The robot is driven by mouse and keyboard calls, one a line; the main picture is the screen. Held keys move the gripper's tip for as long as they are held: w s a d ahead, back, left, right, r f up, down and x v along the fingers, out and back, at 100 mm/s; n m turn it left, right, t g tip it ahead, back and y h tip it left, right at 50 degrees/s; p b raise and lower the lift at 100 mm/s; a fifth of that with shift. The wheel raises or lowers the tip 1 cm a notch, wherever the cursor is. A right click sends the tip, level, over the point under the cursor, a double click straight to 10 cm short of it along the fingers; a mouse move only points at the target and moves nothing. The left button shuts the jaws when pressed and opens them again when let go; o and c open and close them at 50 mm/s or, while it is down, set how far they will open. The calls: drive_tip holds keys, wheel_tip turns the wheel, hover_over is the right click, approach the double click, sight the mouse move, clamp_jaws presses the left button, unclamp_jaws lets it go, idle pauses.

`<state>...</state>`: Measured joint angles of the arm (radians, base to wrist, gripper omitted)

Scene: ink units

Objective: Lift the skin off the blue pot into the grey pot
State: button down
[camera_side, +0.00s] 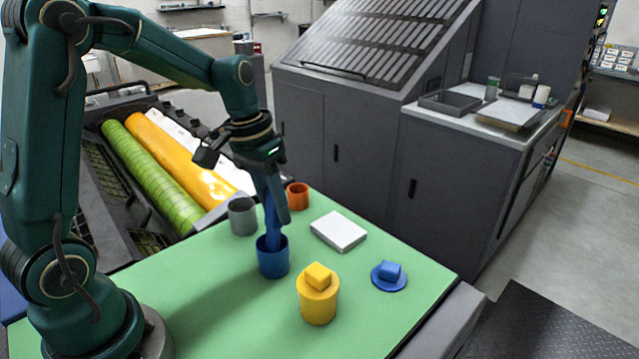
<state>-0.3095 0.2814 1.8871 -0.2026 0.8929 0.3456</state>
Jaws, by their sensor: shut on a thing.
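The blue pot (273,265) stands open and upright on the green table top. My gripper (277,212) is above it, pointing down, shut on a narrow blue tool (272,232). The tool's lower end reaches into the mouth of the blue pot; its tip is hidden inside. The skin cannot be made out. The grey pot (242,218) stands upright behind and to the left of the blue pot and looks open. A blue lid (389,277) with a block-shaped knob lies on the table at the right.
A yellow pot (318,304) with its lid on stands at the front. An orange pot (297,196) and a white block (338,232) are behind my gripper and to its right. The green table top (215,315) is clear at the front left. Press rollers (150,175) lie behind.

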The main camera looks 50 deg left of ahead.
idle(0.5)
drive_tip(key=shift+r, duration=3.9)
drive_tip(key=w+a+r+m+y, duration=0.1)
drive_tip(key=w+a+r+y, duration=0.15)
drive_tip(key=a, duration=0.75)
wheel_tip(320, 180, down, 11)
drive_tip(key=shift+s+a+y, duration=0.35)
